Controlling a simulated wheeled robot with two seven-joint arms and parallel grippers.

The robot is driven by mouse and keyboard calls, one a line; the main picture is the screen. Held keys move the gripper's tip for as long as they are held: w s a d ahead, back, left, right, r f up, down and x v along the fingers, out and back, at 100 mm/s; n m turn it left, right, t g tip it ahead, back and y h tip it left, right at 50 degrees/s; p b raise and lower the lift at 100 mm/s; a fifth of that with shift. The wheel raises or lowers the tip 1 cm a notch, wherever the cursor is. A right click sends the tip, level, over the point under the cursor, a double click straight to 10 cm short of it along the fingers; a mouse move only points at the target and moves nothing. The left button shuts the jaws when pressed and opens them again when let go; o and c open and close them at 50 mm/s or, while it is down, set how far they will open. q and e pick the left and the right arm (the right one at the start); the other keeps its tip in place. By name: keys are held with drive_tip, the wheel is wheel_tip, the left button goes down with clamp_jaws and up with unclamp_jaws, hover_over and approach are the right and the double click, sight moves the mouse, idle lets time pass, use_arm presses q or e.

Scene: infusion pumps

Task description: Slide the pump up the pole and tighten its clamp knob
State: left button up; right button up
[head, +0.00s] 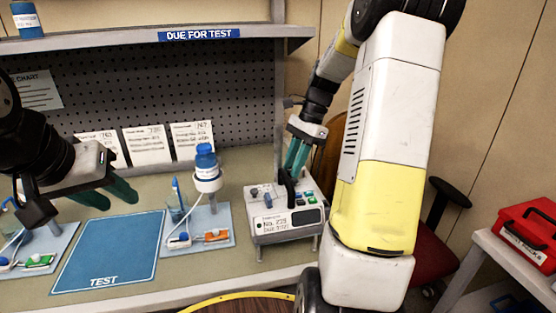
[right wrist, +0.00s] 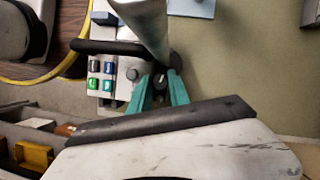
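The pump (head: 285,212) is a pale box with a dark screen, coloured buttons and a black handle, at the right end of the bench. A grey upright post (head: 279,110) rises behind it. The right wrist view looks down on the pump (right wrist: 107,104) beside a pale pole (right wrist: 143,22). My right gripper (head: 297,158) is at the pump's back. In the wrist view its green fingers (right wrist: 162,90) stand either side of a dark knob (right wrist: 172,78); contact is unclear. My left gripper (head: 110,196) is open and empty above the blue TEST mat (head: 110,255).
Trays with syringes and a blue-capped bottle (head: 206,160) stand left of the pump. A shelf (head: 120,39) hangs above. My right arm hides part of the right side. A red case (head: 528,238) lies on a side table, beside a red chair.

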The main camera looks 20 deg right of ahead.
clamp_jaws()
drive_tip(key=m+t, duration=0.1)
drive_tip(key=m, duration=0.3)
drive_tip(key=shift+s+m+t, duration=0.1)
drive_tip(key=shift+m+t, duration=0.3)
drive_tip(key=shift+o, duration=2.3)
unclamp_jaws()
drive_tip(key=v, duration=0.8)
